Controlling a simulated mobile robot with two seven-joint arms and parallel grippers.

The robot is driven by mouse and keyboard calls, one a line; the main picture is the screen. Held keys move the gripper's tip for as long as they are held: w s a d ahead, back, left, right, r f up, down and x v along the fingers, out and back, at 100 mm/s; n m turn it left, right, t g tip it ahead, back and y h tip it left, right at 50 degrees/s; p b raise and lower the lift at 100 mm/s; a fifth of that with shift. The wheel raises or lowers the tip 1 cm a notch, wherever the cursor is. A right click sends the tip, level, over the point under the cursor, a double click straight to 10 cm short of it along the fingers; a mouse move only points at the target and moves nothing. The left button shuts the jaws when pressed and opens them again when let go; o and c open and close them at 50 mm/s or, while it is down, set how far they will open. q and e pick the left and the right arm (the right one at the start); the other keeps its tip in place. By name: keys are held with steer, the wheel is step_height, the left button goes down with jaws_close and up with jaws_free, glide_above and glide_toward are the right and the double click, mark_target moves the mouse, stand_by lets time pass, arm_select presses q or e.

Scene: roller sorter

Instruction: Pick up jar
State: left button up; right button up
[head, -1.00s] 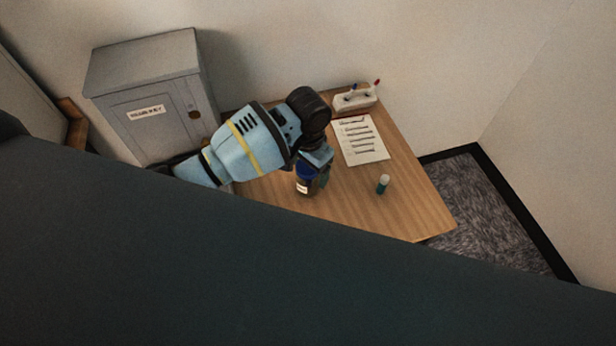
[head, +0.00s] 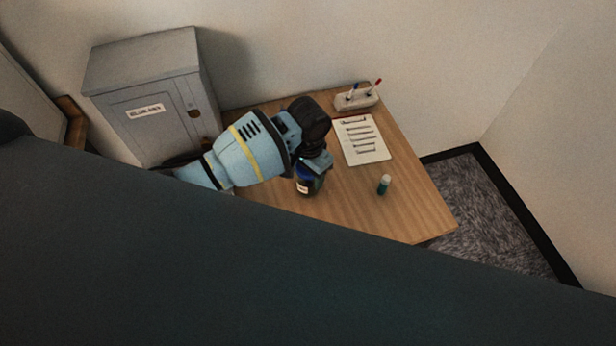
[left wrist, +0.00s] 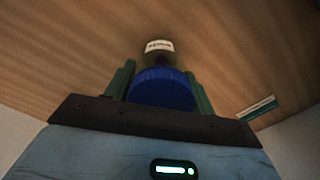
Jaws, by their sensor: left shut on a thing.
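The jar (head: 306,184) is dark with a blue lid and a pale label. It appears upright at the wooden table, below my left gripper (head: 313,170) in the head view. In the left wrist view the jar's blue lid (left wrist: 163,90) sits between the two green fingers of my left gripper (left wrist: 162,85), which is shut on it. The jar's label (left wrist: 159,45) shows beyond the lid. I cannot tell whether the jar's base touches the table. My right gripper is not in view.
A wooden table (head: 400,210) carries a paper sheet (head: 362,140), a pen holder (head: 356,97) and a small green bottle with a pale cap (head: 384,185). A grey cabinet (head: 150,95) stands at the left. Walls close in behind and right.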

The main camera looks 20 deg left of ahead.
arm_select(q)
steer(key=shift+r, duration=0.1)
steer(key=shift+r, duration=1.55)
steer(key=shift+s+d+r, duration=0.1)
steer(key=shift+r, duration=0.15)
steer(key=s+d, duration=0.4)
steer(key=s, duration=0.3)
steer(key=s+d+r+p, duration=0.1)
steer(key=s+d, duration=0.2)
steer(key=s, duration=0.3)
steer(key=shift+s+d+r, duration=0.15)
steer(key=shift+s+d, duration=0.2)
steer(key=shift+s, duration=0.05)
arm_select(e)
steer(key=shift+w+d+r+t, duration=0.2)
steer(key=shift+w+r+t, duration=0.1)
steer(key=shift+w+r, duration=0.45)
